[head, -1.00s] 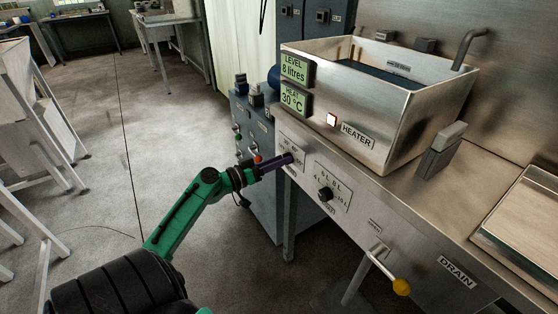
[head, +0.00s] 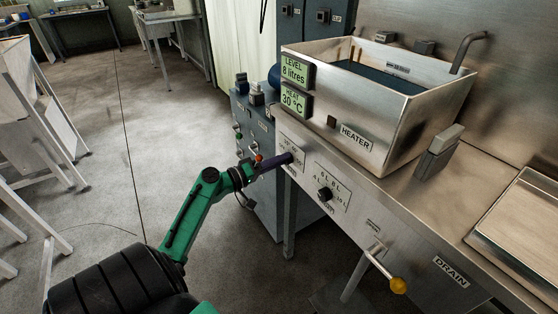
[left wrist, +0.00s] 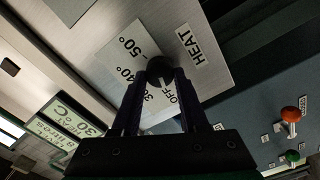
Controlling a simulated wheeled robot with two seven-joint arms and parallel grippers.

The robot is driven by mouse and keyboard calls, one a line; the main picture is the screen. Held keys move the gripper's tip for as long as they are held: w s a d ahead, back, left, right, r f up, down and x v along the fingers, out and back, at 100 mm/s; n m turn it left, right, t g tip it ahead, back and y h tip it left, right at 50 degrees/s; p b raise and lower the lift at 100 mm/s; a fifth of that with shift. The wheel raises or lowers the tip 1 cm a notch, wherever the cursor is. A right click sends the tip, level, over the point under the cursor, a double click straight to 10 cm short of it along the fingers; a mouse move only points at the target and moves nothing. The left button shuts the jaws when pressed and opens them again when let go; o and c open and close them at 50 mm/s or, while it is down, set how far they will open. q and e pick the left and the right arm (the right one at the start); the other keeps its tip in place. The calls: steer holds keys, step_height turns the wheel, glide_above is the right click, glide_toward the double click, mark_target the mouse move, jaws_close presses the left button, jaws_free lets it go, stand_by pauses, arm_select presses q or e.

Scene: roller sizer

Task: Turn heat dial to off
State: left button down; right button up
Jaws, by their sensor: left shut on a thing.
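The heat dial (left wrist: 157,66) is a small black knob on the steel front panel, seen in the left wrist view. Its plate (left wrist: 128,50) reads OFF, 30°, 40° and 50°. A pale mark on the knob seems to lie toward OFF, partly hidden by the fingers. My left gripper (head: 288,158) is shut on the dial, with a finger on each side. The heat display (head: 292,100) reads 30 °C. The heater lamp (head: 331,121) is dark. My right gripper is out of view.
The level dial (head: 325,194) sits just right of the heat dial. The yellow-tipped drain lever (head: 398,285) sticks out farther right. A blue-grey cabinet (head: 262,190) with coloured buttons stands left of the panel. Open floor lies to the left.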

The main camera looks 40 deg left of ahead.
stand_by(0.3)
arm_select(q)
steer(key=shift+c, duration=2.2)
jaws_free()
steer(key=shift+w, duration=0.1)
steer(key=b+v, duration=0.1)
steer(key=v, duration=1.3)
steer(key=shift+s+b, duration=0.3)
steer(key=shift+b, duration=0.05)
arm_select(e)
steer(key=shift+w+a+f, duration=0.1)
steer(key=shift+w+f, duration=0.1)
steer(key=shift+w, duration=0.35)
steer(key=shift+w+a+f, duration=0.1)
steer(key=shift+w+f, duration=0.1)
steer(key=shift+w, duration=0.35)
arm_select(q)
steer(key=shift+f, duration=0.1)
